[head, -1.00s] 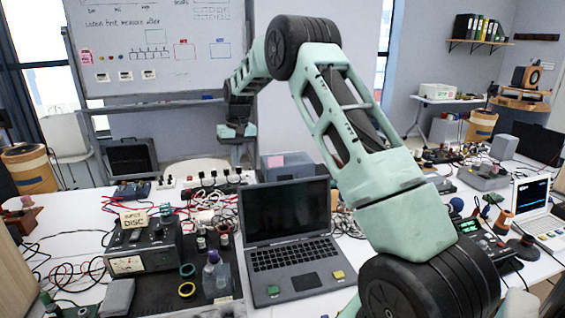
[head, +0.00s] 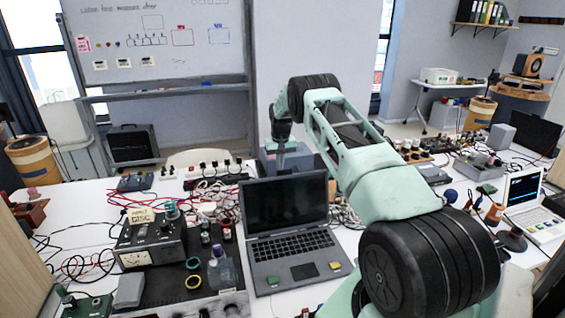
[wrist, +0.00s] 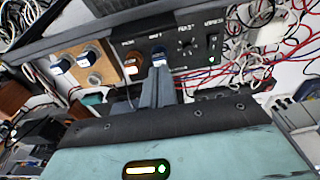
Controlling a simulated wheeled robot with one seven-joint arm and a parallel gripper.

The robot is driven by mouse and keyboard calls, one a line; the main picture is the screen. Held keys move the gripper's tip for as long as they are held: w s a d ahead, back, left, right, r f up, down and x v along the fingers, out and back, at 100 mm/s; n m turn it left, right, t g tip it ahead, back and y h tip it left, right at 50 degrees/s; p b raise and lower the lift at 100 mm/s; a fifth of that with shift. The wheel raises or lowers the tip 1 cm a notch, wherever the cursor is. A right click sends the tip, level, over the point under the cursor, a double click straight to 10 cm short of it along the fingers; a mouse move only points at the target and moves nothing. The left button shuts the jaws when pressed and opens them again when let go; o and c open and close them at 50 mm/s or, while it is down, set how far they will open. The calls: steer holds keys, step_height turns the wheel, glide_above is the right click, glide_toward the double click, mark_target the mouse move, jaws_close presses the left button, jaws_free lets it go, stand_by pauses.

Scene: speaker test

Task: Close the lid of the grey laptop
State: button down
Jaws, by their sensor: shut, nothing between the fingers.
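The grey laptop (head: 290,262) stands open on the white table in the head view. Its lid (head: 286,203) is raised and leans back a little, with its dark screen facing me. My arm reaches over the table to the right of the lid, and its end comes down behind the lid. My gripper (wrist: 160,75) shows in the wrist view with its fingers together and nothing between them. In the head view the fingertips are too small and dark to make out. I cannot tell how far they are from the lid.
A meter box (head: 150,242), jars and tape rings crowd the table left of the laptop. A grey bin (head: 297,158) and tangled cables lie behind the lid. A white laptop (head: 524,192) stands at the right. In the wrist view, a black knob panel (wrist: 200,45) lies beyond my fingers.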

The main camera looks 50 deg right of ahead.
steer(key=shift+s+a+r+p, duration=0.15)
steer(key=shift+s+a+p, duration=0.45)
steer(key=shift+s, duration=0.2)
steer(key=shift+s+a+r+p, duration=0.15)
steer(key=shift+s+a+p, duration=0.3)
steer(key=shift+s+p, duration=0.3)
steer(key=shift+s+f+b, duration=0.1)
steer(key=shift+s+b, duration=0.05)
steer(key=shift+b, duration=0.15)
